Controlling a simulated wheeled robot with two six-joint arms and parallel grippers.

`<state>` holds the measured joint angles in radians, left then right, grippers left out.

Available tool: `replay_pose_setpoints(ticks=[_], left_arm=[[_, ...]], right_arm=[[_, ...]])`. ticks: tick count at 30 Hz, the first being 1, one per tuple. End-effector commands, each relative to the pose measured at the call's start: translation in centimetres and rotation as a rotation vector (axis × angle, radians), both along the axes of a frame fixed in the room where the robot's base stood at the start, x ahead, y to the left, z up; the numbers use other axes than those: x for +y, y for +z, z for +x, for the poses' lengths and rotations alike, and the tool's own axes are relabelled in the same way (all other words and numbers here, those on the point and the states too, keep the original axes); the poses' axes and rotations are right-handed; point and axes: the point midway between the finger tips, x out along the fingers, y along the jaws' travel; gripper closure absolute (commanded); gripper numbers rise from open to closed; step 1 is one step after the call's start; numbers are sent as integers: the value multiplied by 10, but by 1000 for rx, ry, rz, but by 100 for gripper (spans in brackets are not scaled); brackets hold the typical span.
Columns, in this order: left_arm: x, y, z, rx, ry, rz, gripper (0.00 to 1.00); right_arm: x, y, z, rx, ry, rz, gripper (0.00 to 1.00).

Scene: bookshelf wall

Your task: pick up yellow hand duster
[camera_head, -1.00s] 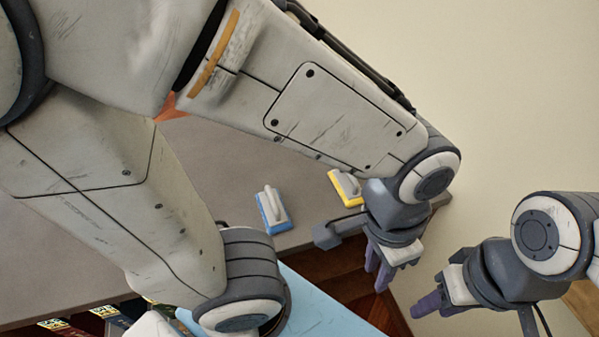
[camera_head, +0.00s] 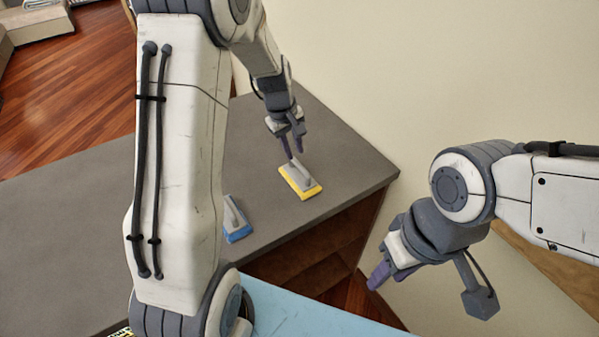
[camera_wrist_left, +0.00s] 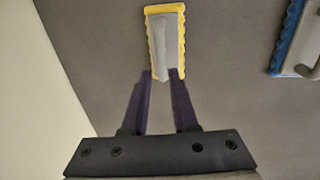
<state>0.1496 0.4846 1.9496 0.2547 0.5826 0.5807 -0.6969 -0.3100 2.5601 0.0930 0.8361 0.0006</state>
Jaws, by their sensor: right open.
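The yellow hand duster (camera_head: 300,184) has a yellow pad and a grey handle, and lies flat on the grey shelf top. It also shows in the left wrist view (camera_wrist_left: 166,40), straight ahead of the fingers. My left gripper (camera_head: 293,147) is over the far end of the duster. In the left wrist view its two purple fingers (camera_wrist_left: 160,75) are apart, with the tips by the near end of the handle and nothing held. I cannot tell how high they are above it. My right gripper (camera_head: 377,276) is open and empty, off to the right beyond the shelf edge.
A blue hand duster (camera_head: 235,220) lies on the same grey top (camera_head: 300,125), left of the yellow one; it also shows in the left wrist view (camera_wrist_left: 298,40). A light blue surface (camera_head: 290,310) is in front. A cream wall (camera_head: 480,70) stands behind.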

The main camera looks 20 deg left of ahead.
Motion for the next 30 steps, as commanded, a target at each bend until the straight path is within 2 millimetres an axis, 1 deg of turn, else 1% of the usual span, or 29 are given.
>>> replay_pose_setpoints(ticks=[1, 5, 8, 12, 15, 19, 24, 25, 27, 30], left_arm=[[-1, -5, 0, 3, 0, 0, 73], [-2, -14, 1, 1, -1, 0, 73], [-3, -23, 2, 5, -3, 0, 73], [-4, -44, 4, 6, -2, 0, 73], [-6, -58, 7, 3, -2, 1, 73], [-7, -64, 8, 1, -3, 0, 73], [-7, -65, 8, 0, -3, 0, 73], [-7, -64, 8, 0, -3, 0, 77], [-7, -64, 8, 0, -3, 0, 100], [-7, -64, 8, 0, -3, 0, 100]], right_arm=[[0, 2, 0, 0, 0, 0, 57], [0, 3, 0, 0, 0, 0, 57], [0, 9, 0, 0, 0, 0, 57], [0, 18, 0, 0, -1, 0, 57], [0, 17, 0, 0, -1, 0, 57], [0, 18, 0, 0, -1, 0, 57], [0, 17, 0, 0, -1, 0, 57], [0, 17, 0, 0, -1, 0, 57], [0, 17, 0, 0, -1, 0, 57], [0, 17, 0, 0, -1, 0, 57]])
